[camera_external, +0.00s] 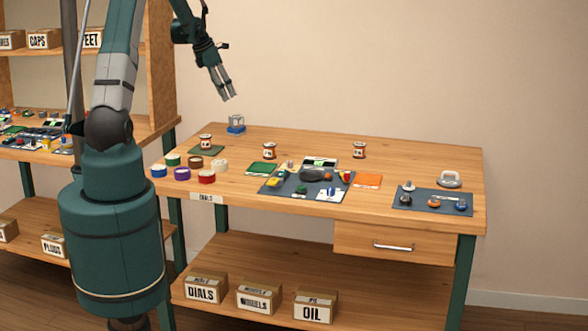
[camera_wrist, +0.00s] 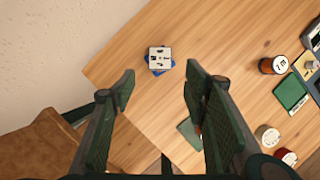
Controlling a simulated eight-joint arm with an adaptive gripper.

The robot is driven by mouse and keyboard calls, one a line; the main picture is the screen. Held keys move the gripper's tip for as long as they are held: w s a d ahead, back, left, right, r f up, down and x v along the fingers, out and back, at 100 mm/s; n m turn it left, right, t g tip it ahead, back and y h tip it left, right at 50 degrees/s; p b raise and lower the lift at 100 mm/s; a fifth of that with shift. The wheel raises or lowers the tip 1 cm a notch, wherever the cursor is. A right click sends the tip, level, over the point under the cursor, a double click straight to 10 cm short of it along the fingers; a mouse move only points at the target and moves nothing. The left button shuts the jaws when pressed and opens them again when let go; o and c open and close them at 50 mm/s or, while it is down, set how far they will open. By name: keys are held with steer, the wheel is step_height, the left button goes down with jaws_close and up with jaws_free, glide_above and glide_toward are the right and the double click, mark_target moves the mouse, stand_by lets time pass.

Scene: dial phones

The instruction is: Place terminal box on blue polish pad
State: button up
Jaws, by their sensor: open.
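A small grey-white box with dark marks on its top, which looks like the terminal box (camera_wrist: 160,57), sits on a blue pad (camera_wrist: 158,71) near the table's far left corner. In the external view the box (camera_external: 236,120) stands upright on the blue pad (camera_external: 236,129). The pad is mostly hidden under the box, with blue edges showing around it. My gripper (camera_external: 228,97) is open and empty in the air above the box, apart from it. In the wrist view my gripper's fingers (camera_wrist: 160,72) are spread to either side, with the box between and beyond them.
Cans (camera_external: 206,142) (camera_external: 359,150), colored tape rolls (camera_external: 182,174), a green pad (camera_external: 262,168) and an orange pad (camera_external: 368,181) lie on the table (camera_external: 420,158). Dark mats (camera_external: 275,187) (camera_external: 433,207) hold small parts. A shelf (camera_external: 160,60) stands at the left. Bare wood surrounds the blue pad.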

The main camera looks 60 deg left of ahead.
stand_by(0.7)
steer(key=d+r+m, duration=0.6)
steer(key=d, duration=0.7)
steer(key=d+r+m, duration=0.5)
steer(key=d+r, duration=0.1)
steer(key=d, duration=0.6)
steer(key=d+r+m, duration=0.5)
steer(key=d+m, duration=0.1)
steer(key=d, duration=0.7)
steer(key=s+d+m+t, duration=0.1)
steer(key=s+d+m, duration=0.8)
steer(key=d, duration=0.3)
steer(key=s+d+m+t, duration=0.1)
steer(key=s+d+m, duration=0.9)
steer(key=d, duration=0.3)
steer(key=shift+d+t, duration=0.3)
steer(key=shift+t, duration=0.1)
steer(key=shift+f, duration=0.1)
steer(key=shift+f+b, duration=0.25)
steer(key=shift+b, duration=0.1)
